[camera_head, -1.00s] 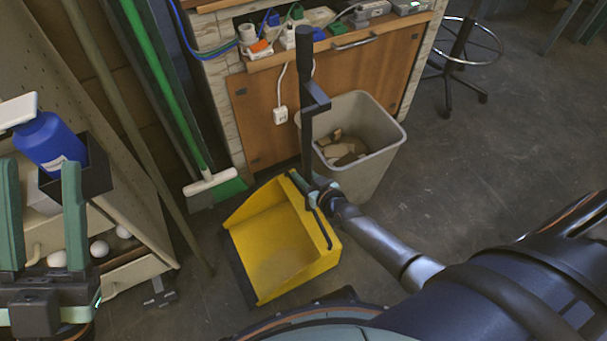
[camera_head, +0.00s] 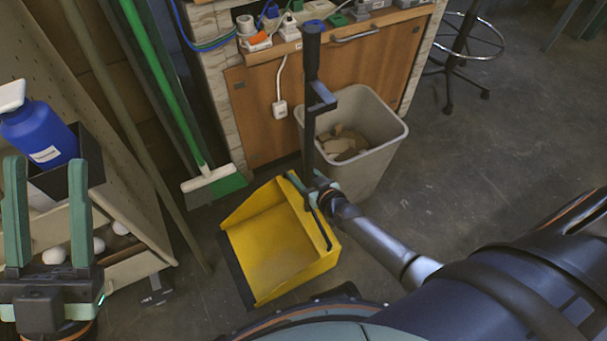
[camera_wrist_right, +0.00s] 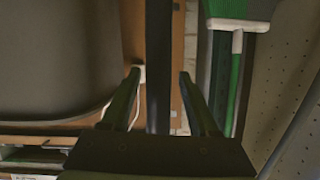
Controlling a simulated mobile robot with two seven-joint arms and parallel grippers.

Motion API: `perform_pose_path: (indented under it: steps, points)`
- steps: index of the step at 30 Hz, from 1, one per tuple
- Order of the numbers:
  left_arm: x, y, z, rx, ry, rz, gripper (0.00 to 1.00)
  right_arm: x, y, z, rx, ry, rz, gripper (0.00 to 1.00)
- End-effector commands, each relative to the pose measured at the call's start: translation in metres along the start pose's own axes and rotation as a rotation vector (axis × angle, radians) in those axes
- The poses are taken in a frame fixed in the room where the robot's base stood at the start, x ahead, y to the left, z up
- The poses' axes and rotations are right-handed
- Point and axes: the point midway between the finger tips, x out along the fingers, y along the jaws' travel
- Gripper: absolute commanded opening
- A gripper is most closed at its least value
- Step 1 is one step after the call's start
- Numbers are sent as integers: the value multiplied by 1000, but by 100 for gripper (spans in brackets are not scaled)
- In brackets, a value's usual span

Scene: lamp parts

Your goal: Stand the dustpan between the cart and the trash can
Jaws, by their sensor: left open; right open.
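The yellow dustpan (camera_head: 275,250) with a tall black handle (camera_head: 312,100) stands upright, its scoop apparently on the floor. It is right of the cart (camera_head: 140,225) and just in front of the grey-beige trash can (camera_head: 375,165). My right gripper (camera_head: 322,190) is at the low part of the handle. In the right wrist view, its fingers (camera_wrist_right: 158,90) are open on either side of the dark handle (camera_wrist_right: 158,50), with gaps showing. My left gripper (camera_head: 46,190) is open and empty, in front of the cart at the left.
A blue pump bottle (camera_head: 40,135) sits in a black holder on the cart. A green-handled broom (camera_head: 165,90) and a long pole lean between cart and wooden cabinet (camera_head: 350,75). The trash can holds brown scraps. A stool stands at upper right; the right floor is clear.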

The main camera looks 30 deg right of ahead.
Motion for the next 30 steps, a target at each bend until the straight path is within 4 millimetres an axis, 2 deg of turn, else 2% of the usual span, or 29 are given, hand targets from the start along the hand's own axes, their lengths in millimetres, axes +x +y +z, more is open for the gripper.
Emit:
perform_pose_path:
  steps: [5, 12, 18, 24, 30]
  points:
    - [10, -6, -10, -5, 4, -9, 50, -21, 0, -2, -1, -4, 0, 61]
    - [28, -16, -31, 24, 21, -11, 50, -73, 0, -4, -1, -4, 0, 61]
    - [36, -22, -41, 53, 29, -18, 50, -106, 1, -2, -1, -2, 1, 61]
    - [38, -25, -42, 70, 24, -17, 50, -119, 0, 0, 0, -1, 1, 61]
    - [36, -24, -41, 68, 20, -17, 50, -120, 0, 0, 0, 0, 1, 61]
